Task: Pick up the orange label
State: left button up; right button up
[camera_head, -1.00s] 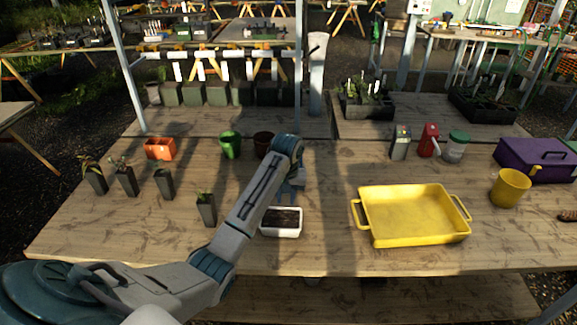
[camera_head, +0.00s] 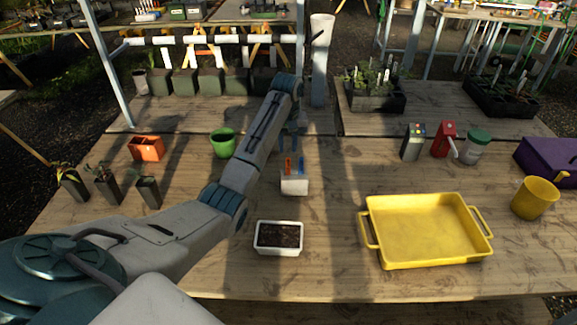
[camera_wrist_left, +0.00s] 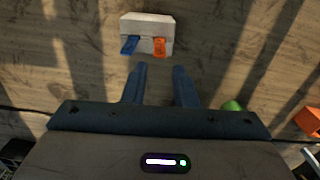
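The orange label (camera_head: 288,167) stands in a small white block (camera_head: 294,185) with a blue label (camera_head: 301,165) beside it, in the middle of the table. In the left wrist view the orange label (camera_wrist_left: 159,46) is on the right of the white block (camera_wrist_left: 150,25), and the blue label (camera_wrist_left: 130,44) is on the left. My left gripper (camera_head: 291,145) is just behind the block in the head view. In the wrist view its two fingers (camera_wrist_left: 162,76) are apart and empty, short of the labels. My right gripper is not in view.
A white tray of soil (camera_head: 278,252) is in front of the block. A yellow tray (camera_head: 425,261) lies to the right. A green pot (camera_head: 222,143) and an orange container (camera_head: 146,149) stand left. Bare table lies between the block and the yellow tray.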

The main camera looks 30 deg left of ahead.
aim_at(288, 167)
pick_arm(q)
jog(key=shift+s+d+f, duration=0.1)
jog(key=shift+s+f, duration=0.1)
jog(key=shift+f, duration=0.75)
jog(key=shift+s+d+f+p, duration=0.15)
jog(key=shift+f+p, duration=0.25)
jog(key=shift+f, duration=0.3)
jog(key=f+p, duration=0.2)
jog(key=f, duration=0.3)
jog(key=shift+w, duration=0.2)
jog(key=shift+f, duration=0.45)
jog(key=shift+c, duration=0.3)
grip_shut()
